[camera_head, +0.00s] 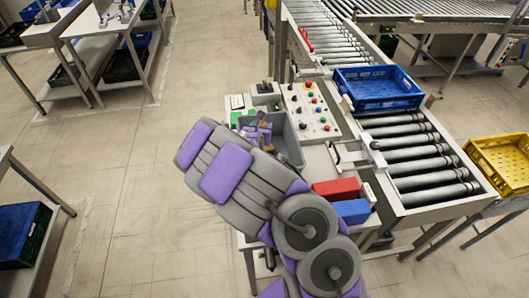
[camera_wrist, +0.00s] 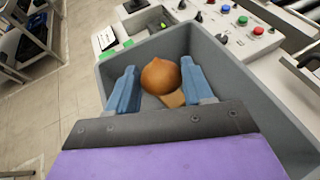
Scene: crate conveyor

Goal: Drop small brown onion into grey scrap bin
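The small brown onion (camera_wrist: 161,77) sits between the two blue fingers of my gripper (camera_wrist: 160,72) in the wrist view. Its sides meet the inner faces of both fingers, and the gripper looks shut on it. The grey scrap bin (camera_wrist: 235,85) surrounds the fingers and onion in this view, so the onion is over or inside the bin's opening. The bin (camera_head: 289,143) also shows in the head view, partly hidden by my arm. My gripper (camera_head: 258,132) points into it there.
A control panel (camera_head: 309,110) with coloured buttons stands behind the bin. Red (camera_head: 336,189) and blue (camera_head: 350,211) boxes lie to its right. A roller conveyor (camera_head: 415,155) carries a blue crate (camera_head: 376,104). A yellow crate (camera_head: 497,162) is at the far right. A flat tan piece (camera_wrist: 172,100) shows below the onion.

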